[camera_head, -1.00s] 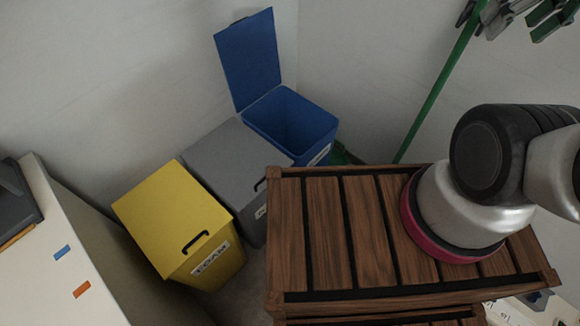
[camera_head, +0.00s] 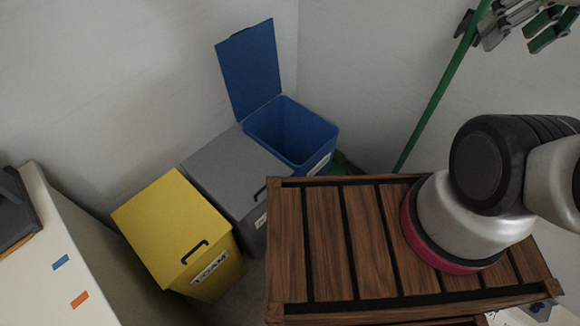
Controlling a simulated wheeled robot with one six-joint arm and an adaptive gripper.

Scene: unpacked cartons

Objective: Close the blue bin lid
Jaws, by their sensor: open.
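The blue bin (camera_head: 317,158) stands in the room's corner, at the upper middle of the head view. Its blue lid (camera_head: 248,68) is swung up and stands nearly upright at the bin's back left, so the bin is open. The inside looks dark blue and empty as far as it shows. A white label on its front is partly hidden by the slatted wooden top.
A grey bin (camera_head: 233,172) with its lid shut adjoins the blue one. A yellow bin (camera_head: 172,229), also shut, stands nearer. A slatted wooden top (camera_head: 324,236) lies beneath my arm. A green pole (camera_head: 442,88) leans right of the blue bin. A pale cabinet (camera_head: 48,255) is left.

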